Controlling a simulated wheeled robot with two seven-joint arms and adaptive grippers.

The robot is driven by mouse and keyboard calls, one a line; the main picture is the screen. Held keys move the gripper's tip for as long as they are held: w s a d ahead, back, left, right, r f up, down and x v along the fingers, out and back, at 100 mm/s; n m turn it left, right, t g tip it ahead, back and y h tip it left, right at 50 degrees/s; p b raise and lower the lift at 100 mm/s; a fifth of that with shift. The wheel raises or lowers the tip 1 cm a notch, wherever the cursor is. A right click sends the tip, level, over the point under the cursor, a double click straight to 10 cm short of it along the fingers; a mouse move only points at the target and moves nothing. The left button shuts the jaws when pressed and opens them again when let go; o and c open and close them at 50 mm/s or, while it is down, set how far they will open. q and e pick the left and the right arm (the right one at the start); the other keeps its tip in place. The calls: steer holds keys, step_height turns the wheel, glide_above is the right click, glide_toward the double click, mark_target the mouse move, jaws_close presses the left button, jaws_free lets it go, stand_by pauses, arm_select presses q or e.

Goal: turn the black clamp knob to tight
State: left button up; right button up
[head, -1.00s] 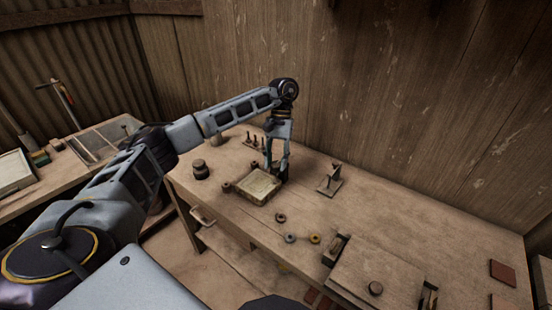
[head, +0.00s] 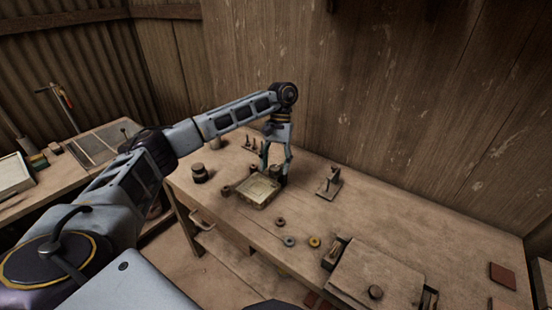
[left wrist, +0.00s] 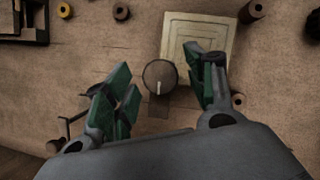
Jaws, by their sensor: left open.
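The round black clamp knob (left wrist: 160,76) shows in the left wrist view with a short pale line on its top, pointing toward the bottom of the picture. It sits beside a pale, square, stepped block (left wrist: 196,32), which stands on the bench in the head view (head: 259,191). My left gripper (head: 276,172) is open above the bench at the block's back right corner. In the left wrist view its green-padded fingers stand on either side of the knob, with gaps visible. In the head view the fingers largely hide the knob. My right gripper is not in view.
A dark jar (head: 200,173) stands left of the block. A small metal stand (head: 329,183) is to its right. Small rings, one yellow (head: 314,241), lie in front. A wooden box (head: 372,272) is at front right. The bench (head: 430,235) is clear behind the box.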

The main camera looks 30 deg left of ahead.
arm_select(q)
steer(key=shift+v, duration=1.15)
steer(key=v, duration=0.9)
steer(key=shift+r, duration=0.3)
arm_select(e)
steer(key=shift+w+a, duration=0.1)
arm_select(q)
steer(key=shift+w, duration=0.15)
steer(key=shift+r, duration=0.15)
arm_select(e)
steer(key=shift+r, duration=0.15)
arm_select(q)
step_height(320, 180, up, 10)
steer(key=p, duration=1)
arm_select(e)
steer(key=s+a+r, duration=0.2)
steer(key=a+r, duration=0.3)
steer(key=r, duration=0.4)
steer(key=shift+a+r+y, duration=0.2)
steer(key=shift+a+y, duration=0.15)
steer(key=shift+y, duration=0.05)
